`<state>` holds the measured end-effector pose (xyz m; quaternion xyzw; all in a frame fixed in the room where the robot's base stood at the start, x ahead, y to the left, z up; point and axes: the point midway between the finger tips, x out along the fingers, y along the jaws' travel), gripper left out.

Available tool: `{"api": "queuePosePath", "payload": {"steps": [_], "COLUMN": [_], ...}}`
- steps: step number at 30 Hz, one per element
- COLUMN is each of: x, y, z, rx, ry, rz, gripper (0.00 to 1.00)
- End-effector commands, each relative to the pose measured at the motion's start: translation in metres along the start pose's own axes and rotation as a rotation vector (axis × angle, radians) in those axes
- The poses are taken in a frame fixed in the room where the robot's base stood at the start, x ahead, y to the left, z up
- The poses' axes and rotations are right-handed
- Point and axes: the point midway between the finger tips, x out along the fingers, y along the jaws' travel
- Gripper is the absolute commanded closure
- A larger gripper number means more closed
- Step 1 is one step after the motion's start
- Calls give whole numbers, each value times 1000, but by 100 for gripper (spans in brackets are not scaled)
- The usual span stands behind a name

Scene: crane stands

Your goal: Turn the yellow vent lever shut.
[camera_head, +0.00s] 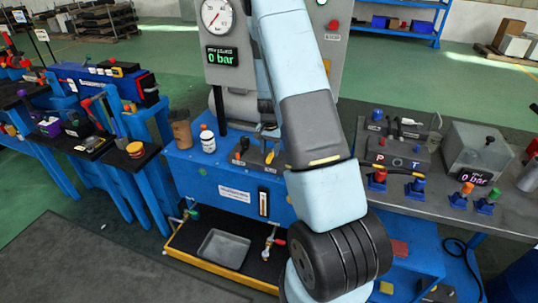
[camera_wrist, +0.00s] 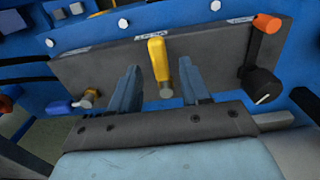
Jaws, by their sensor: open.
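The yellow vent lever (camera_wrist: 158,59) stands out from a dark grey valve block (camera_wrist: 95,67) in the wrist view, its handle pointing up in the picture. My gripper (camera_wrist: 160,75) is open, with one finger on each side of the lever and a visible gap at both sides. It does not grip the lever. In the head view the lever (camera_head: 270,155) shows on the block on the blue bench, close beside my arm. My fingers cannot be made out clearly there.
A black lever with an orange end (camera_wrist: 267,23) sits right of the yellow lever, and a blue-handled valve (camera_wrist: 60,107) sits left. The gauge panel's display (camera_head: 222,57) reads 0 bar. A white bottle (camera_head: 207,141) and brown cup (camera_head: 181,133) stand nearby.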

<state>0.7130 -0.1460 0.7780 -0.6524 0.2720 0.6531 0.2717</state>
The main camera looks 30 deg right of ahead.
Motion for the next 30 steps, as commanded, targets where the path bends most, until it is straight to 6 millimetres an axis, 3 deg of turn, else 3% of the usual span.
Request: {"api": "queuePosePath", "payload": {"steps": [7, 18, 30], "x": [23, 26, 26], "y": [0, 0, -1], "z": [0, 0, 0], "rx": [1, 0, -1], "ry": [0, 0, 0], "rz": [0, 0, 0], "gripper": [53, 54, 92]}}
